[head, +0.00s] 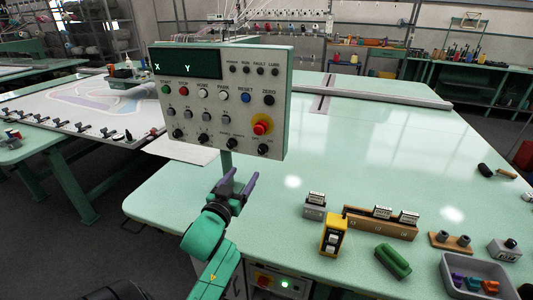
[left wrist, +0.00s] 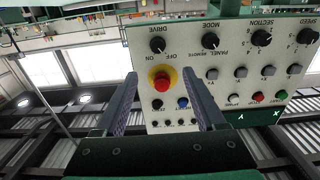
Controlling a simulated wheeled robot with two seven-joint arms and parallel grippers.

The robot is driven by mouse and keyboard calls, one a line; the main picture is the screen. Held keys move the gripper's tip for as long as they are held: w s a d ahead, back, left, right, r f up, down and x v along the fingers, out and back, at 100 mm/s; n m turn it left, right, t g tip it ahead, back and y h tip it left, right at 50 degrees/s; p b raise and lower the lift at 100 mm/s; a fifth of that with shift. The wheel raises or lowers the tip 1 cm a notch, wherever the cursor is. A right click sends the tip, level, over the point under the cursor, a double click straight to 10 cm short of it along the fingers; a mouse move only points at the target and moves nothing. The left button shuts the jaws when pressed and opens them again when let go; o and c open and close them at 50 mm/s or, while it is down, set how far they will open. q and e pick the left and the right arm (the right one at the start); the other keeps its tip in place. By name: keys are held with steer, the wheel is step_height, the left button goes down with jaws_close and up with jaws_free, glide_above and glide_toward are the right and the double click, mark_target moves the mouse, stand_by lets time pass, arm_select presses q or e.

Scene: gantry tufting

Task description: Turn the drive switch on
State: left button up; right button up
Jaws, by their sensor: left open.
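The drive switch is a black rotary knob (head: 263,149) at the lower right of the grey control panel (head: 220,160), just below the red emergency button. In the left wrist view the drive switch (left wrist: 157,45) is beyond the fingers, with ON and OFF lettered beside it; I cannot tell which its pointer faces. My left gripper (head: 238,183) has purple fingers and is just below the panel in the head view. In the left wrist view its fingers (left wrist: 158,105) are apart and empty, with the red button (left wrist: 162,83) showing between them. My right gripper is not in view.
Other black knobs (head: 232,143) and several push buttons crowd the panel beside the switch. The green table (head: 330,150) has wide clear room behind and right of the panel. A yellow device (head: 333,235), a green block (head: 393,262) and a grey bin (head: 450,280) stand at front right.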

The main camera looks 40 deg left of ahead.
mark_target(261, 151)
arm_select(q)
steer(key=p+x, duration=0.2)
steer(key=x, duration=1.1)
steer(key=shift+w, duration=0.45)
jaws_close()
